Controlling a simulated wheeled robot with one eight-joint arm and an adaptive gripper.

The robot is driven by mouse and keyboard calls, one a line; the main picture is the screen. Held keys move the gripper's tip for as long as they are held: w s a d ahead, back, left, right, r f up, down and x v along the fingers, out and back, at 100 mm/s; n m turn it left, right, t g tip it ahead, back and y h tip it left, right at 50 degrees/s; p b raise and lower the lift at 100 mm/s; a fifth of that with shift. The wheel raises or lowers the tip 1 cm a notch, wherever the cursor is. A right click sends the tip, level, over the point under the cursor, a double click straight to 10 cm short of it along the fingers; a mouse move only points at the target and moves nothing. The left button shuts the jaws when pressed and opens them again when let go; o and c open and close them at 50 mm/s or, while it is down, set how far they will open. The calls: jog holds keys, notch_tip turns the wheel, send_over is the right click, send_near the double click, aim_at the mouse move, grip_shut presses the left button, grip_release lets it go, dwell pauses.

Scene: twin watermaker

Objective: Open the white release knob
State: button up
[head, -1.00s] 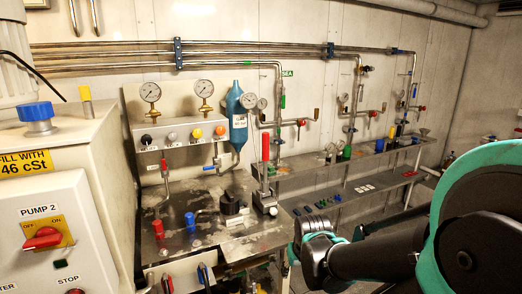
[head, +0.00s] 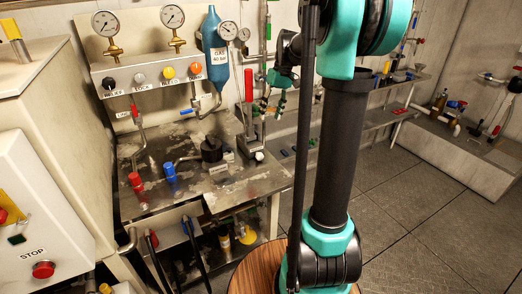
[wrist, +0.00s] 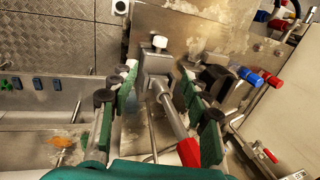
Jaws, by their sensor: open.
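A white knob (wrist: 160,42) sits on the grey metal block of a hand pump (wrist: 158,66) in the wrist view. In the head view the small white knob (head: 259,156) is low at the front of the pump, right of its red-handled lever (head: 248,86). My gripper (wrist: 159,76) is open, its green and black fingers spread either side of the pump. The red lever grip (wrist: 189,152) lies between them, near my palm. The white knob is beyond the fingertips and not held.
A panel with black, white (head: 139,77), yellow and orange knobs stands behind the steel bench (head: 190,195). Red (head: 136,181) and blue (head: 169,172) fittings and a black cap (head: 211,150) stand on it. A blue bottle (head: 215,50) is close behind. Floor at right is clear.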

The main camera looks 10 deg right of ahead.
aim_at(260, 153)
jog(key=x, duration=1.7)
jog(key=shift+f, duration=0.15)
grip_shut()
